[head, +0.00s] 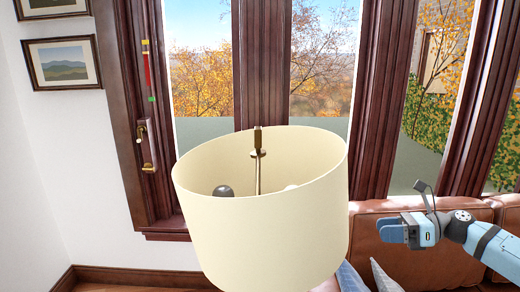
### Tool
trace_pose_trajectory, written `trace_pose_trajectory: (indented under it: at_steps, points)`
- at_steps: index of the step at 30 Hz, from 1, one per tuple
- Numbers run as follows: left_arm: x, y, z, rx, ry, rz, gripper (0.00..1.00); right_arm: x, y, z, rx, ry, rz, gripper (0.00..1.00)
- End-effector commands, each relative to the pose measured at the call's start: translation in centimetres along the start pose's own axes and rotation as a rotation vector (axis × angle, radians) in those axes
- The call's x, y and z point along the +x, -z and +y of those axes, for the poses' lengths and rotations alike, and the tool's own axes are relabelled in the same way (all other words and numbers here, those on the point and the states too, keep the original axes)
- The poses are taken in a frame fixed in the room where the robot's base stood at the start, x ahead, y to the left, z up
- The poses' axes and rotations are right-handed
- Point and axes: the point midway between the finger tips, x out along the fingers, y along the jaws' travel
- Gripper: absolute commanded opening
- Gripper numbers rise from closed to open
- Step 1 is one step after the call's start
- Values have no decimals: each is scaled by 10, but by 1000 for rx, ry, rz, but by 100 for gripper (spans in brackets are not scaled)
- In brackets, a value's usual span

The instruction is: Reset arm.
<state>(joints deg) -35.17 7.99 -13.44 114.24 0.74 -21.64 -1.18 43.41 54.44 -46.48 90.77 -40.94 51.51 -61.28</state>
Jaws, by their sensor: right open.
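My right gripper (391,229) comes in from the right edge on a blue and black arm. It is open and empty, in front of the brown leather sofa and to the right of the lampshade. A thin dark stalk rises from its wrist. My left gripper is not in view.
A large cream lampshade (265,236) with a brass stem fills the lower middle, close to me. A brown leather sofa (372,229) with cushions stands behind it. Dark wood window frames (262,90) span the back. Framed pictures (62,62) hang on the white wall at left.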

Motion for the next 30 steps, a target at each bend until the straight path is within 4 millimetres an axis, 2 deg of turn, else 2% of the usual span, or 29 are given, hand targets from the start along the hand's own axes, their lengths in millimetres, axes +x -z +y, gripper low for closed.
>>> trace_pose_trajectory:
  at_steps: [1,7,14,21,24,30]
  points:
    - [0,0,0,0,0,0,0,3,23,3,112,23,-48,45]
    - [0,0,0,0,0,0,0,1,93,9,581,148,-257,45]
    - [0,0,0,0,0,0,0,-21,186,24,1135,324,-482,45]
    - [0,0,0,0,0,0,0,-61,292,61,1686,560,-715,45]
    - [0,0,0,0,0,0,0,-78,328,81,1864,658,-799,45]
    - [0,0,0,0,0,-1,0,-106,382,118,2113,830,-933,45]
